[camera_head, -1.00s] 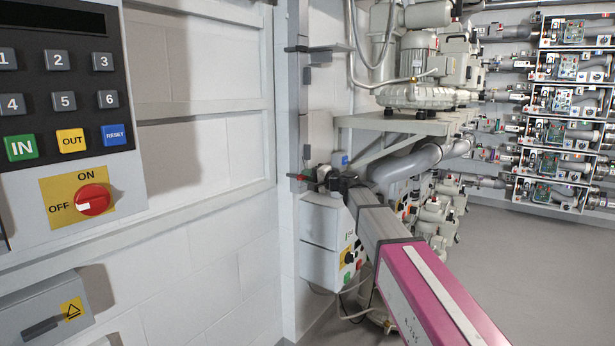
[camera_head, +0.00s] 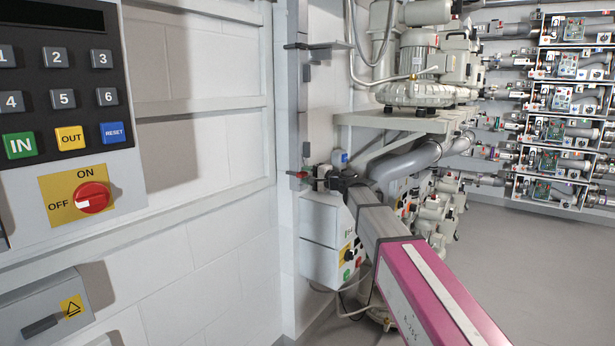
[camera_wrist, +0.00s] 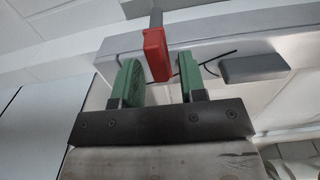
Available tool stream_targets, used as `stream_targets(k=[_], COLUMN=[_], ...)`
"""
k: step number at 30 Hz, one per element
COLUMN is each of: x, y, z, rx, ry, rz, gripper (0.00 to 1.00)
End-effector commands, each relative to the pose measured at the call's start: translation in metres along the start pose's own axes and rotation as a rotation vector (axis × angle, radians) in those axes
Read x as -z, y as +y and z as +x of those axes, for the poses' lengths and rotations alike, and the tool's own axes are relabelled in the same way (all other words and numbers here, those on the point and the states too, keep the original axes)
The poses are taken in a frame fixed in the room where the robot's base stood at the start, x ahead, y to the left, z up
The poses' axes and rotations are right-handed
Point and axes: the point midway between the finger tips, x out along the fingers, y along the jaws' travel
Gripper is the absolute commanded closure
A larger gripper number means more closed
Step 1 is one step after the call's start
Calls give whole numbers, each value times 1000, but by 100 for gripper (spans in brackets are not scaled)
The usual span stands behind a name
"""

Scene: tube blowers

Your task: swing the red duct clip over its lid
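The red duct clip (camera_wrist: 156,55) shows in the wrist view as a red block on a grey stem, with its lower end between the fingertips of my gripper (camera_wrist: 158,78). The two green finger pads stand apart, one on each side of the clip, and I see no firm grip on it. Behind it is a pale grey metal surface (camera_wrist: 210,50); I cannot tell which part is the lid. In the head view, a small red piece (camera_head: 297,174) shows at the wall column just left of my gripper (camera_head: 321,176); the fingers are too small there to read.
A keypad panel (camera_head: 65,100) with a red knob and a grey box (camera_head: 45,310) are on the left wall. Grey control boxes (camera_head: 320,240) hang below my gripper. A blower (camera_head: 415,75) stands on a shelf. Open floor (camera_head: 510,260) lies at the right.

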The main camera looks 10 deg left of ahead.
Motion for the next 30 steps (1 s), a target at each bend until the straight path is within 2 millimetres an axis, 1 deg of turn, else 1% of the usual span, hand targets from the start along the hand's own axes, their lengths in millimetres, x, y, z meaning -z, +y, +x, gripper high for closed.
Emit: stream_targets(k=[8, 11, 14, 24, 30], x=[0, 0, -1, -1, 0], y=[0, 0, 0, 0, 0], z=[0, -6, -18, -81, -103], rx=[1, 1, 1, 1, 0], ry=[0, 1, 2, 2, 2], rz=[-1, -2, -2, -1, -1], gripper=[60, 60, 60, 60, 60])
